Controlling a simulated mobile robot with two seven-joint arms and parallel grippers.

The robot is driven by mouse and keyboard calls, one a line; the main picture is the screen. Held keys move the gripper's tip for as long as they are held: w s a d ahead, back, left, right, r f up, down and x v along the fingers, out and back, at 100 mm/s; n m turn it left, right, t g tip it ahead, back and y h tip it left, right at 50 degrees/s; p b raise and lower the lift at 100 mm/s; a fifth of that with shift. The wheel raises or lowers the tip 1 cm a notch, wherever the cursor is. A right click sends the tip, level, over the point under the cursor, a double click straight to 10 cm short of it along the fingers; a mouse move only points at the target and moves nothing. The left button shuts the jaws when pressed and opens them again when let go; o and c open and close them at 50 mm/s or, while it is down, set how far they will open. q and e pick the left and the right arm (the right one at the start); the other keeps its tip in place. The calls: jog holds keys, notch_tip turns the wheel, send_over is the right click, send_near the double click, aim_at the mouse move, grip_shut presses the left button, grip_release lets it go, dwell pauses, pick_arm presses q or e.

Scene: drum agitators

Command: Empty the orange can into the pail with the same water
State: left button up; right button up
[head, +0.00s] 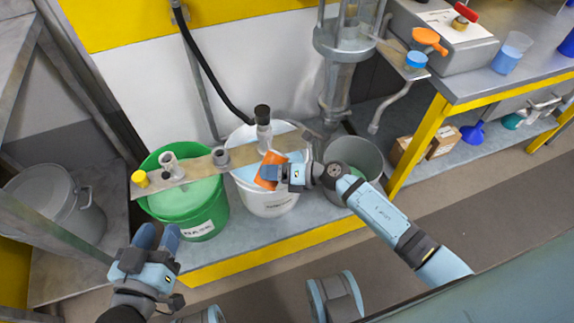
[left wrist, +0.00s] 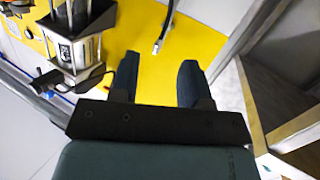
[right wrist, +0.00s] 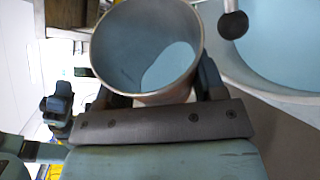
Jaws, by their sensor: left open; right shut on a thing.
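The orange can (head: 268,171) is tilted over the white pail (head: 270,203), which holds pale blue water. My right gripper (head: 280,174) is shut on the can. In the right wrist view the can's round mouth (right wrist: 146,5) faces the camera, with a pale blue patch of what looks like water inside; pale blue also shows beside it at right. A green pail (head: 190,205) with light green water stands to the left. A grey pail (head: 357,160) with something green inside stands to the right. My left gripper (head: 158,236) is open and empty in front of the green pail; its fingers (left wrist: 158,80) are apart.
A beam (head: 240,153) with stirrer fittings crosses above the green and white pails. A grey drum (head: 58,200) stands at left. A metal column (head: 340,80) rises behind the grey pail. A bench (head: 490,85) with a blue cup (head: 511,55) is at right.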

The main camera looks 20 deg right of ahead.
jog(key=shift+f, duration=0.15)
jog(key=shift+m+b, duration=0.4)
jog(key=shift+b, duration=0.1)
pick_arm(q)
jog(key=shift+w+d+r+t+h, duration=0.1)
jog(key=shift+d+r+t+h, duration=0.15)
jog(key=shift+r, duration=0.35)
jog(key=shift+w+d+r+t+h, duration=0.1)
jog(key=shift+d+r+t+h, duration=0.15)
jog(key=shift+r, duration=0.35)
pick_arm(e)
jog(key=shift+f+y, duration=0.1)
jog(key=shift+y, duration=0.2)
jog(key=shift+m, duration=0.3)
jog(key=shift+b, duration=0.3)
pick_arm(q)
jog(key=shift+r, duration=0.55)
jog(key=shift+d, duration=0.1)
pick_arm(e)
jog(key=shift+r+m, duration=0.25)
jog(key=shift+m, duration=0.05)
